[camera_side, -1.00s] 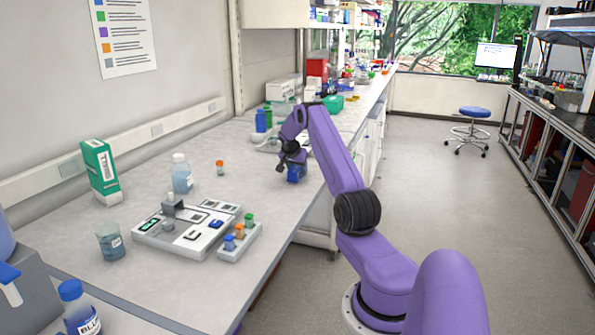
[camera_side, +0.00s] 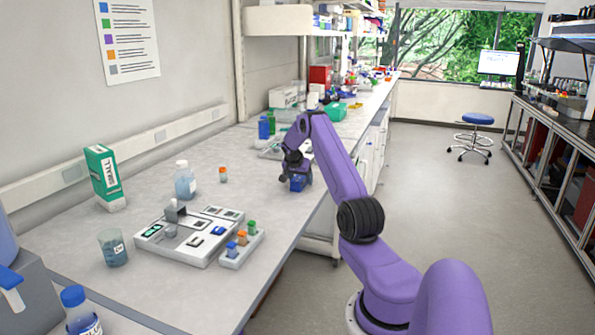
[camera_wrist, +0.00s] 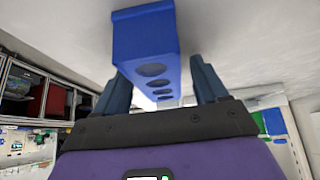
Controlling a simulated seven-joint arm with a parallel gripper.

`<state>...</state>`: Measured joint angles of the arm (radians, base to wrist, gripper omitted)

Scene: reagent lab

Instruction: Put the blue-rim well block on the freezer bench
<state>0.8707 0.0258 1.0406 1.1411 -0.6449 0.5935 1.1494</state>
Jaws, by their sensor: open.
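The blue well block (camera_side: 298,183) stands on the pale bench near its front edge, below my gripper (camera_side: 297,170). In the wrist view the block (camera_wrist: 146,40) is solid blue with a row of round wells and lies between the two dark blue fingers of my gripper (camera_wrist: 162,82). The fingers are open on either side of it. A gap shows at the right finger; contact at the left finger cannot be told. I cannot tell which surface is the freezer bench.
A grey instrument (camera_side: 186,238) and a small rack of capped tubes (camera_side: 241,249) stand nearer on the bench. A bottle (camera_side: 185,183), a beaker (camera_side: 113,250) and a green-white carton (camera_side: 105,177) are at left. Blue and green bottles (camera_side: 267,126) stand behind my gripper.

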